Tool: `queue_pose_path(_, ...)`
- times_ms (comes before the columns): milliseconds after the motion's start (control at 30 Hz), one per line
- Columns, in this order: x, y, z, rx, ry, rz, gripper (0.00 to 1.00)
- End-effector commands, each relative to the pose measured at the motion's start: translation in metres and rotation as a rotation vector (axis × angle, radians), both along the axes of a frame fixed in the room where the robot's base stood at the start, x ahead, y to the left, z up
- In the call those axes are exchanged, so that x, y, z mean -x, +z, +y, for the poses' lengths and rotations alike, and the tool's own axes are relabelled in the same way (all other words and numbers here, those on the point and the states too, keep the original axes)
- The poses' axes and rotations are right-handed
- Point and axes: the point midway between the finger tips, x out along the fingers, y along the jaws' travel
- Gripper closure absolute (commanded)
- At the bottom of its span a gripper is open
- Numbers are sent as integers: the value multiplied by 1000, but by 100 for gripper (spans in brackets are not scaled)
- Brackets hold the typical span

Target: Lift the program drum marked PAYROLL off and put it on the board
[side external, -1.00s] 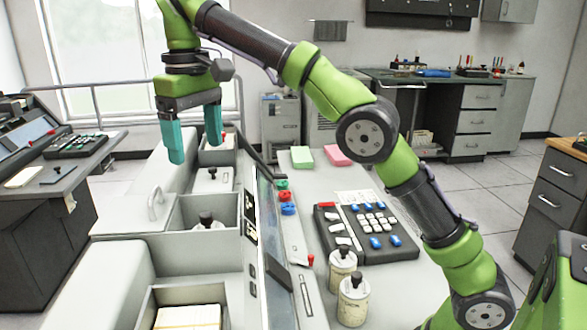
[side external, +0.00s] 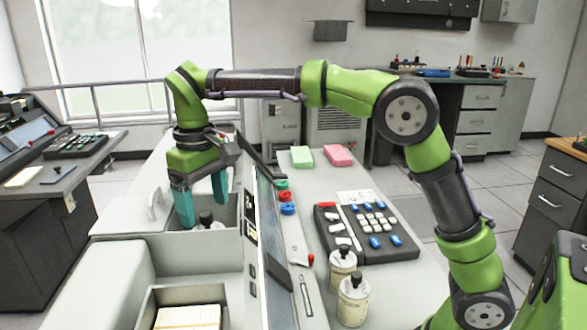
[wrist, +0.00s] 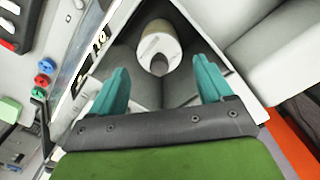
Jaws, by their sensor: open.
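A pale drum with a dark knob (side external: 206,218) sits in an open compartment of the long grey machine. In the wrist view the drum (wrist: 155,38) stands between and beyond my fingertips, apart from them. No PAYROLL marking is legible on it. My gripper (side external: 202,212) is open, its teal fingers pointing down into that compartment; it also shows in the wrist view (wrist: 162,72), with nothing between the tips. Two similar cream drums (side external: 342,268) (side external: 353,300) with dark knobs stand on the desk top; their labels are too small to read. I cannot tell which surface is the board.
A keypad (side external: 368,232) with white and blue keys lies on the desk top (side external: 300,215). Green and red knobs and a blue knob (side external: 288,208) line the machine's edge. A front compartment holds a card stack (side external: 188,317). Green and pink blocks (side external: 339,155) lie behind.

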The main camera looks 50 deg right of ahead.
Motion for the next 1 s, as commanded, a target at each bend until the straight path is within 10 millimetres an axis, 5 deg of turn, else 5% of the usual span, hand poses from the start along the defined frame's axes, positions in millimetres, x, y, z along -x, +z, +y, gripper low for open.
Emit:
queue_pose_path(333, -1, -45, -1, 2, 2, 3, 20)
queue_pose_path(667, -2, -52, -1, 1, 0, 0, 22)
queue_pose_path(1000, -2, -52, -1, 1, 1, 0, 74)
